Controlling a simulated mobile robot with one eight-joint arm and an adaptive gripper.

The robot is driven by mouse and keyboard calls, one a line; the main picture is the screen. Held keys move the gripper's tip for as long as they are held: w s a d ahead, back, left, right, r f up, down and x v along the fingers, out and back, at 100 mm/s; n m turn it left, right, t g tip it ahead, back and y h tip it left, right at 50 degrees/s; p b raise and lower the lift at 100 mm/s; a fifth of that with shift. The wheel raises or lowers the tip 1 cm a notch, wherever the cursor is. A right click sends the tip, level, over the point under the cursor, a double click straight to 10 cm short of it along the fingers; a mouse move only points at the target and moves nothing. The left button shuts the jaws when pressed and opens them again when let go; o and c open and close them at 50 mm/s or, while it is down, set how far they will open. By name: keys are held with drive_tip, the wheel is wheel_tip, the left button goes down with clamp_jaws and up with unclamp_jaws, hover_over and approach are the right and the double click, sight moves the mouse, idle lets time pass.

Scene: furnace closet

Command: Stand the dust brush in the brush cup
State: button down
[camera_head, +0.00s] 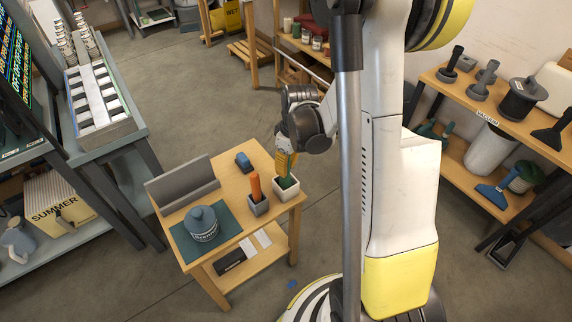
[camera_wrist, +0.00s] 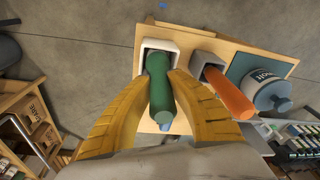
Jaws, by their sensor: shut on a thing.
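The dust brush appears to be the green-handled piece (camera_wrist: 160,88) between the yellow fingers of my gripper (camera_wrist: 162,78) in the wrist view. My gripper is shut on its handle. The handle's far end is inside the white square cup (camera_wrist: 158,43), which I take as the brush cup; the bristles are hidden. In the head view my gripper (camera_head: 286,170) points down over the white cup (camera_head: 287,198) at the small table's right corner. Green (camera_head: 288,182) shows inside its rim. Whether the brush rests on the cup floor cannot be seen.
A grey cup (camera_head: 259,208) holding an orange handle (camera_head: 255,186) stands close beside the white cup. A blue-grey canister (camera_head: 201,223) sits on a green mat (camera_head: 231,217). A grey upright panel (camera_head: 182,185) and a blue block (camera_head: 243,161) are also on the wooden table (camera_head: 222,173).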

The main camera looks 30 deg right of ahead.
drive_tip(key=shift+f, duration=0.6)
drive_tip(key=c, duration=1.3)
unclamp_jaws()
drive_tip(key=shift+o, duration=0.2)
wheel_tip(320, 180, up, 12)
drive_tip(key=s, duration=0.1)
drive_tip(key=shift+d, duration=0.45)
drive_tip(key=shift+s, duration=0.1)
